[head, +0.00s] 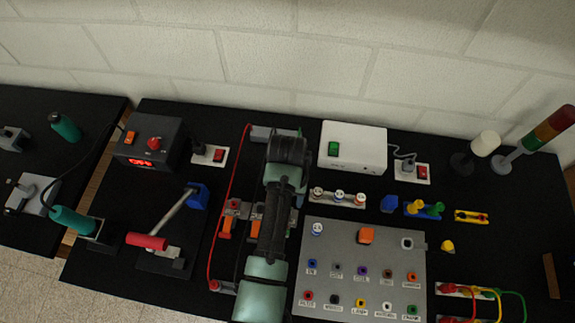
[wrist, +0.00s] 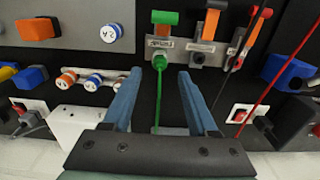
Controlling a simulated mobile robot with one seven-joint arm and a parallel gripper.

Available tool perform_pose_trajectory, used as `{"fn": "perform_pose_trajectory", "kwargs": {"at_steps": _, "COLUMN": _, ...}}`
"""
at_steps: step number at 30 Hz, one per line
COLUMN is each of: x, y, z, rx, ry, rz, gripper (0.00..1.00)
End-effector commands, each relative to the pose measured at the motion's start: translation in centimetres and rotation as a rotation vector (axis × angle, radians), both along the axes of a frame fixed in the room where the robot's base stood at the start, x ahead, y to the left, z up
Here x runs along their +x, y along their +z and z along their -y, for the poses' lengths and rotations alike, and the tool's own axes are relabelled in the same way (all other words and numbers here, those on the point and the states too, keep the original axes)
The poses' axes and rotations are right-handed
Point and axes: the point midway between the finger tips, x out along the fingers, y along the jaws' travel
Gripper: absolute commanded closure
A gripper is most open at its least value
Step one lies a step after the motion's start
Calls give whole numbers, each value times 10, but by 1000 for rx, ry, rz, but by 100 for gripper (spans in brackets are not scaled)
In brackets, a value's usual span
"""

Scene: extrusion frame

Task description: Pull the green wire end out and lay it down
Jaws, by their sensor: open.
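The green wire (wrist: 158,100) shows in the wrist view, running from a grey terminal with a green lever (wrist: 165,18) down between my fingers. Its thicker green end (wrist: 159,63) sits at the terminal's edge, by a small white label; how deep it goes in cannot be told. My gripper (wrist: 158,78) is open, with one blue-grey finger on each side of the wire and visible gaps to both. In the head view my arm hides this wire, its terminal and my fingertips.
Terminals with orange levers (wrist: 212,22) stand beside the green one, with black and red wires (head: 228,190) nearby. A white box (head: 352,147) stands behind, and a grey socket panel (head: 345,280) lies right of my arm. Another green wire (head: 518,298) loops at lower right.

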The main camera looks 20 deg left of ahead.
Motion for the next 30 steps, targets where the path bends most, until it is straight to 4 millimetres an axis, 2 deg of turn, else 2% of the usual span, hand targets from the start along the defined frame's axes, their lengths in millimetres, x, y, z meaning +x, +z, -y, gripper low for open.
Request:
{"fn": "perform_pose_trajectory", "kwargs": {"at_steps": 1, "x": 0, "y": -13, "z": 0, "rx": 0, "ry": 1, "rz": 0, "gripper": 41}}
{"fn": "perform_pose_trajectory", "kwargs": {"at_steps": 6, "x": 0, "y": -37, "z": 0, "rx": 0, "ry": 0, "rz": 1, "gripper": 41}}
{"fn": "perform_pose_trajectory", "kwargs": {"at_steps": 15, "x": 0, "y": -70, "z": 0, "rx": 0, "ry": -1, "rz": 0, "gripper": 41}}
{"fn": "perform_pose_trajectory", "kwargs": {"at_steps": 30, "x": 0, "y": -72, "z": 0, "rx": 0, "ry": -1, "rz": 1, "gripper": 41}}
